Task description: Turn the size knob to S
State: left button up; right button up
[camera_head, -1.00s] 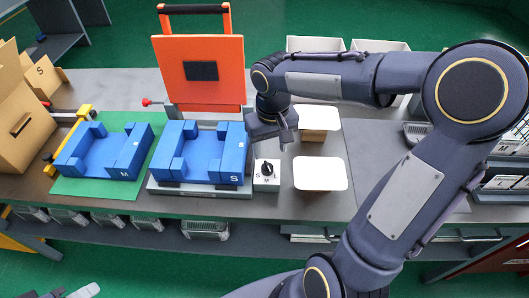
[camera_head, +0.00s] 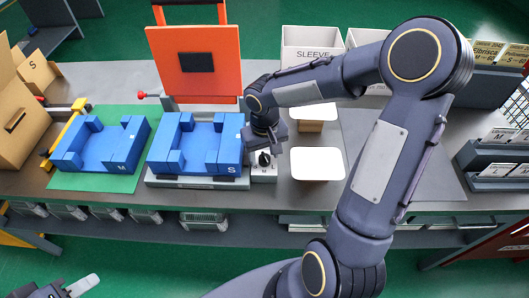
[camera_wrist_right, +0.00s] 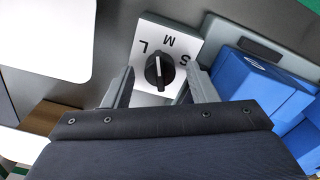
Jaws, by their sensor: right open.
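The size knob (camera_head: 264,158) is a black dial on a small white box, right of the blue S fixture. In the right wrist view the knob (camera_wrist_right: 158,72) stands on a white face (camera_wrist_right: 150,30) lettered L, M and S. Its white line lies roughly toward M, but I cannot tell exactly which mark it points at. My right gripper (camera_wrist_right: 156,88) is open, with one finger on each side of the knob and gaps visible. In the head view my right gripper (camera_head: 266,147) is just above the box, partly covering it. My left gripper (camera_head: 75,289) is at the bottom left, partly cut off.
The blue S fixture (camera_head: 200,145) stands close left of the knob box, under an upright orange panel (camera_head: 170,70). A blue M fixture (camera_head: 103,145) sits on a green mat (camera_head: 100,182). White-topped blocks (camera_head: 317,163) stand close to the right.

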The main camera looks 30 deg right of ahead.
jog(key=c, duration=1)
jog(key=shift+f+m+b, duration=0.15)
jog(key=shift+m+b, duration=1.2)
jog(key=shift+m, duration=0.05)
jog(key=m+b, duration=0.2)
jog(key=m, duration=0.1)
jog(key=shift+m, duration=0.3)
jog(key=m+b, duration=0.1)
jog(key=m, duration=0.3)
jog(key=shift+m, duration=0.3)
jog(key=m, duration=0.5)
jog(key=shift+r+b, duration=0.2)
jog(key=shift+b, duration=0.15)
jog(key=shift+m, duration=0.4)
jog(key=o, duration=1)
